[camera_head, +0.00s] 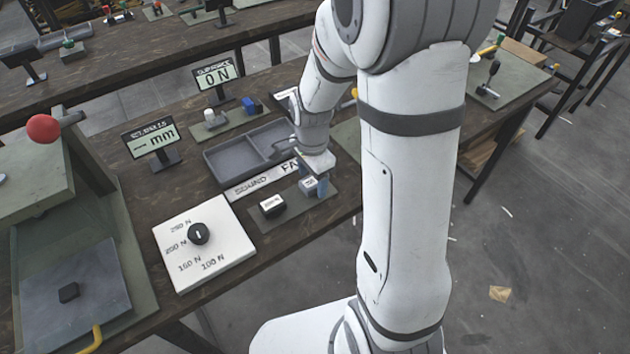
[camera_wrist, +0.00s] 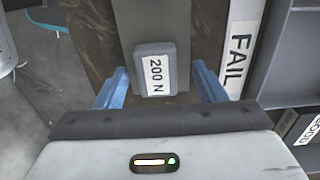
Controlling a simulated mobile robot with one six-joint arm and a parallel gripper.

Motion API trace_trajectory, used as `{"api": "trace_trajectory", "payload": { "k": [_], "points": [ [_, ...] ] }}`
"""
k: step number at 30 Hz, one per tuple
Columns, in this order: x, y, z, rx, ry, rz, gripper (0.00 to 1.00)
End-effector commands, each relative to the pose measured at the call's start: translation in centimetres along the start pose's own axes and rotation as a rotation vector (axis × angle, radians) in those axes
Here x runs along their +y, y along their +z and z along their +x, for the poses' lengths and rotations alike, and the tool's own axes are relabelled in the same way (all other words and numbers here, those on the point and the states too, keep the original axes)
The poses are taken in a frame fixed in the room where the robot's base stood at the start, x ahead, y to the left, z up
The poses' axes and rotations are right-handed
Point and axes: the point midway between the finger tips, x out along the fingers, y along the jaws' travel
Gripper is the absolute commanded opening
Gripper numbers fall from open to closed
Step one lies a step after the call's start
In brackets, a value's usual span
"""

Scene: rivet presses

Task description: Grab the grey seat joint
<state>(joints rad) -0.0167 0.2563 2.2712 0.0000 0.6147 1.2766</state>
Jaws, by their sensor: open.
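A grey block labelled "200 N" (camera_wrist: 155,68), apparently the grey seat joint, sits on a grey-green mat (camera_wrist: 152,20). It also shows in the head view (camera_head: 309,185), under the end of my arm. My gripper (camera_wrist: 160,88) is open, with one blue finger on each side of the block. Gaps show between the block and both fingers, wider on the right. In the head view my gripper (camera_head: 312,187) is low over the mat's right part. A black block with a white label (camera_head: 272,206) lies on the same mat, to the left.
A grey divided tray (camera_head: 213,169) with SOUND and FAIL labels stands behind the mat. A white dial panel (camera_head: 238,250) is at the front left. The table's front edge is close to the mat.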

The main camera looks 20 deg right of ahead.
Motion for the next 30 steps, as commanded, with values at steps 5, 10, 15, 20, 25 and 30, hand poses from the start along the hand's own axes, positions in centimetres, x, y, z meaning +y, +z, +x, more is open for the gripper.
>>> {"api": "trace_trajectory", "payload": {
  "k": [5,10,15,20,25,30],
  "points": [
    [0.01,0.03,0.27,0.000,-0.001,-0.001,0.64],
    [0.00,0.04,0.25,0.000,-0.001,-0.001,0.57],
    [-0.01,0.05,0.24,0.000,-0.001,-0.002,0.43],
    [-0.01,0.06,0.23,0.000,-0.001,-0.002,0.30],
    [-0.02,0.08,0.23,0.000,-0.001,-0.002,0.16],
    [-0.02,0.09,0.22,0.000,-0.001,-0.003,0.15]
  ]
}}
